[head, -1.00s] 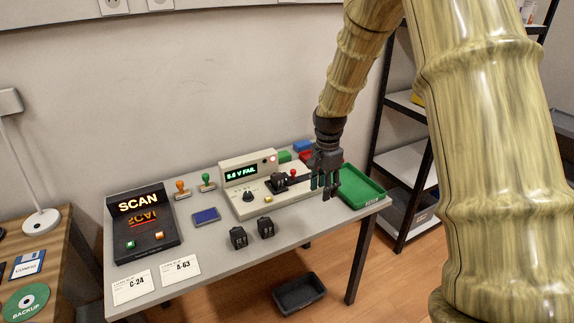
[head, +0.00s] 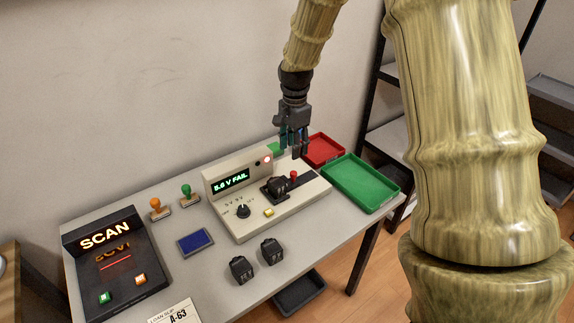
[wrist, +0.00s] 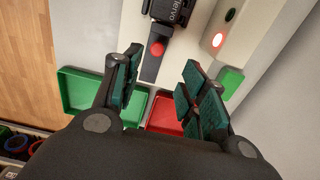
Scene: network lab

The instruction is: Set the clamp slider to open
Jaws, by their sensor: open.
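The clamp slider has a red knob (head: 294,174) on a dark track at the right part of the beige tester (head: 240,224). In the wrist view the red knob (wrist: 157,48) stands on the dark strip, beside a black adapter (wrist: 172,10) seated in the tester. The tester's display reads 5.6 V FAIL, and a red lamp is lit. My gripper (head: 293,153) is open and empty above the tester's back right side, pointing down. In the wrist view its spread fingers (wrist: 160,78) lie on either side of the knob's line, apart from it.
A green tray (head: 388,202) and a red tray (head: 334,154) stand right of the tester. Two loose black adapters (head: 241,269) lie in front. Stamps, a blue pad (head: 195,242) and the SCAN unit (head: 117,262) are to the left. A shelf stands behind at right.

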